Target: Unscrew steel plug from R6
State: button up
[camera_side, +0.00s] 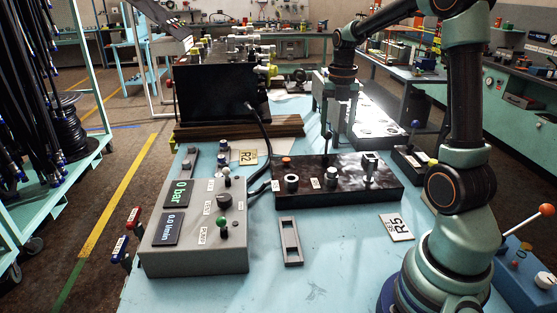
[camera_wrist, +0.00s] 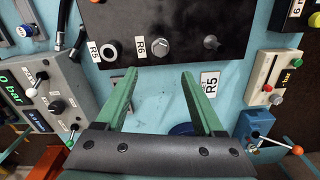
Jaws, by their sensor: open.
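The dark block (camera_side: 400,190) lies on the blue bench and also shows at the top of the wrist view (camera_wrist: 183,17). The R6 label (camera_wrist: 141,47) is on its front part, and a grey round steel plug (camera_wrist: 160,46) sits just right of that label. The plug also shows in the side view (camera_side: 330,178). Left of it, beside the R5 label (camera_wrist: 93,51), is an open ring-shaped port (camera_wrist: 109,50). My gripper (camera_wrist: 158,74) is open and empty, its two green fingers spread apart below the plug in the wrist view. In the side view my gripper (camera_side: 338,125) hangs above the block's far side.
A grey control box (camera_side: 200,228) with displays and knobs stands left. A black hose (camera_side: 263,135) runs down near the block's left end. Another fitting (camera_wrist: 211,43) stands right of the plug. A grey slotted plate (camera_side: 290,241) and a loose R5 card (camera_side: 397,227) lie in front.

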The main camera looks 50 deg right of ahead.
aim_at(332, 171)
notch_tip(332, 171, down, 12)
jog(key=m, duration=1)
jog(key=shift+a+f, duration=0.15)
grip_shut()
jog(key=n, duration=0.6)
dwell(0.3)
